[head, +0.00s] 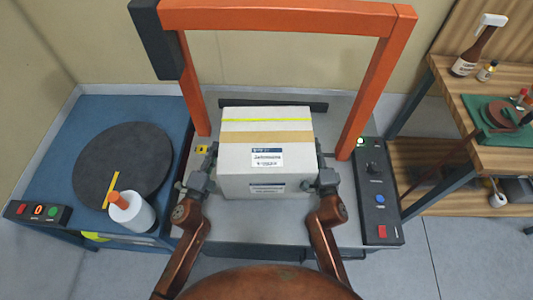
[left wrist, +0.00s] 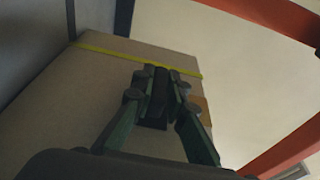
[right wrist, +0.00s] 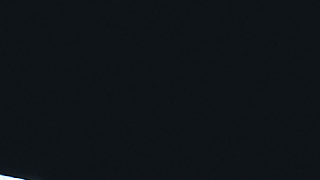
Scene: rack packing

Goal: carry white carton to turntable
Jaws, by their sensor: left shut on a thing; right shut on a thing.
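The white carton (head: 240,185), with a yellow strip, a tan tape band and printed labels, is under the orange frame in the head view. My left gripper (head: 210,174) is shut on its left side and my right gripper (head: 326,178) on its right side. In the left wrist view, the left fingers (left wrist: 160,95) lie against the carton's face (left wrist: 70,110). I cannot tell whether the carton touches the grey bench below. The turntable (head: 105,165), a dark round disc, is on the blue table at the left. The right wrist view is almost wholly black.
A white cylinder with an orange top (head: 130,212) stands at the turntable's front edge. The orange frame (head: 365,95) arches over the carton. Button panels (head: 378,200) flank the bench. A wooden table (head: 460,75) with bottles is at the right.

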